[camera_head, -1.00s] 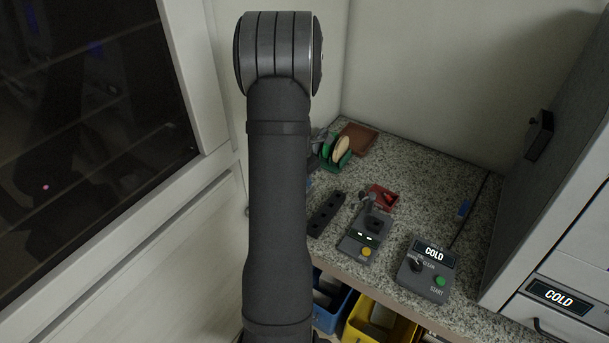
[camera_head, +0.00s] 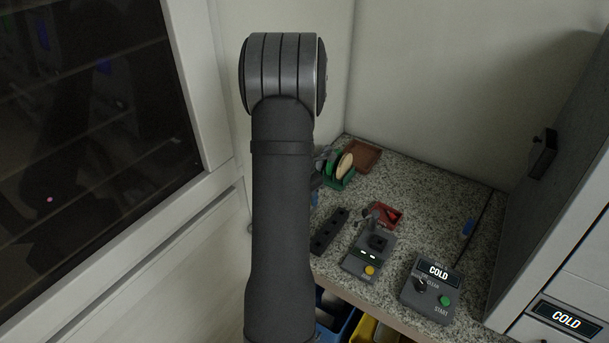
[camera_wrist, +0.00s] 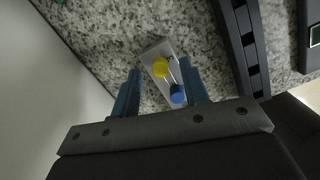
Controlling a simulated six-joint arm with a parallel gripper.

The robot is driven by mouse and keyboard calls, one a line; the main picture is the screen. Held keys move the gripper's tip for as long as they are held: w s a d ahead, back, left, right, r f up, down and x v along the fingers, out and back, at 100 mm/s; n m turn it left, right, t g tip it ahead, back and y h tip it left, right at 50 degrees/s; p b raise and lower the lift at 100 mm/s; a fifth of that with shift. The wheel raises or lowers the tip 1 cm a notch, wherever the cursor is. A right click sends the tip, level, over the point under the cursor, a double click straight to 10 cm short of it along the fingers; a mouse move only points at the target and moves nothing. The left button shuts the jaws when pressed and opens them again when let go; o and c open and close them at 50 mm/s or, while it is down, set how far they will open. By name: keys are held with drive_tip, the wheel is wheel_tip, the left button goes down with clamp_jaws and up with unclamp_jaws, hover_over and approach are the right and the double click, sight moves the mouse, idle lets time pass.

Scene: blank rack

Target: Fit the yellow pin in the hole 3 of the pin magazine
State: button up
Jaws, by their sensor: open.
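The yellow pin (camera_wrist: 160,67) stands in a small grey block (camera_wrist: 152,50) on the speckled counter in the wrist view. A blue pin (camera_wrist: 177,94) is in the same block, nearer my gripper. My gripper (camera_wrist: 160,70) is open, its two blue fingers on either side of the block, with the yellow pin in line with the gap. I cannot tell how far above the pins the fingertips are. The pin magazine, a dark bar with a row of holes (camera_wrist: 241,45), lies right of the block. It also shows in the head view (camera_head: 329,232); my arm hides the pins there.
Right of the magazine in the head view are a grey fixture (camera_head: 368,258) with a yellow button, a red tray (camera_head: 388,215) and a COLD control box (camera_head: 428,290). A green rack with discs (camera_head: 340,172) and a brown tray (camera_head: 361,155) stand behind.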

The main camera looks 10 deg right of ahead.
wheel_tip(320, 180, up, 16)
drive_tip(key=s+a, duration=0.1)
drive_tip(key=a, duration=0.1)
drive_tip(key=shift+s, duration=0.1)
drive_tip(key=f, duration=0.5)
drive_tip(key=w+d+f, duration=0.1)
drive_tip(key=f, duration=0.5)
drive_tip(key=d+f, duration=0.1)
drive_tip(key=f, duration=0.5)
drive_tip(key=shift+w+d, duration=0.1)
drive_tip(key=shift+w, duration=0.05)
drive_tip(key=shift+r, duration=0.1)
drive_tip(key=shift+r, duration=0.1)
